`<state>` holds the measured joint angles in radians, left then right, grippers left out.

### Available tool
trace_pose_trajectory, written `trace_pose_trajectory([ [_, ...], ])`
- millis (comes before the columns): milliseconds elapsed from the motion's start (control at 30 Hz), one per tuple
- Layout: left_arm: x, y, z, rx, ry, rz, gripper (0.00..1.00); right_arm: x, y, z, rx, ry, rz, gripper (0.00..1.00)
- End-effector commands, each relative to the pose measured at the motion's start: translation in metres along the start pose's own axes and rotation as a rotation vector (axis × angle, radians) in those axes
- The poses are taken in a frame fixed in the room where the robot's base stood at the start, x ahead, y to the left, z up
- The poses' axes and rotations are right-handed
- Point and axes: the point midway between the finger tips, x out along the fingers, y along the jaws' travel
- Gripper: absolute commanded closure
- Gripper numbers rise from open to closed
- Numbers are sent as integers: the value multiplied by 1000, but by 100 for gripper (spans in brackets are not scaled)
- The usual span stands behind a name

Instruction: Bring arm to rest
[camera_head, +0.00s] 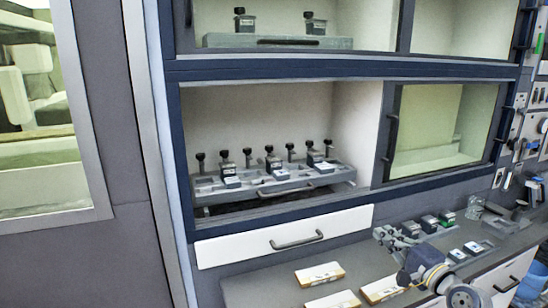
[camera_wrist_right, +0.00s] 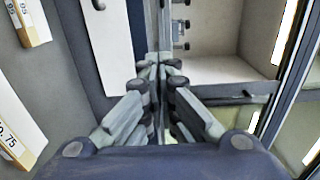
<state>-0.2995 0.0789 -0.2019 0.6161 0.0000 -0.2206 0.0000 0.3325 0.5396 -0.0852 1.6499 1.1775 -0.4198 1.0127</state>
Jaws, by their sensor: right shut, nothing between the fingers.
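My right arm comes in at the lower right of the head view, over the grey bench (camera_head: 245,292). Its gripper (camera_head: 384,236) points up and left, in front of the cabinet. In the right wrist view the gripper (camera_wrist_right: 160,68) has its fingertips together with nothing between them. My left gripper is in neither view.
An open cabinet bay holds a grey tray (camera_head: 325,187) with several black-knobbed fixtures. Below it is a white drawer (camera_head: 284,240) with a dark handle. Labelled blocks (camera_head: 319,274) lie on the bench left of my arm. Small dark-and-white units (camera_head: 430,224) stand behind the arm.

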Motion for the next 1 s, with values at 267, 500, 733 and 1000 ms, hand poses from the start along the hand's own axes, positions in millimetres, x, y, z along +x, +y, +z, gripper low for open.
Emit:
trace_pose_trajectory([
  [267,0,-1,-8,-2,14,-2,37,-12,45,42,-139,-70,108,100],
  [500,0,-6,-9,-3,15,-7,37,-38,99,91,-321,-162,241,100],
  [733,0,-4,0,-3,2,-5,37,-103,179,160,-623,-330,456,100],
  [1000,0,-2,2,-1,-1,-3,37,-235,249,214,-1033,-586,783,100],
])
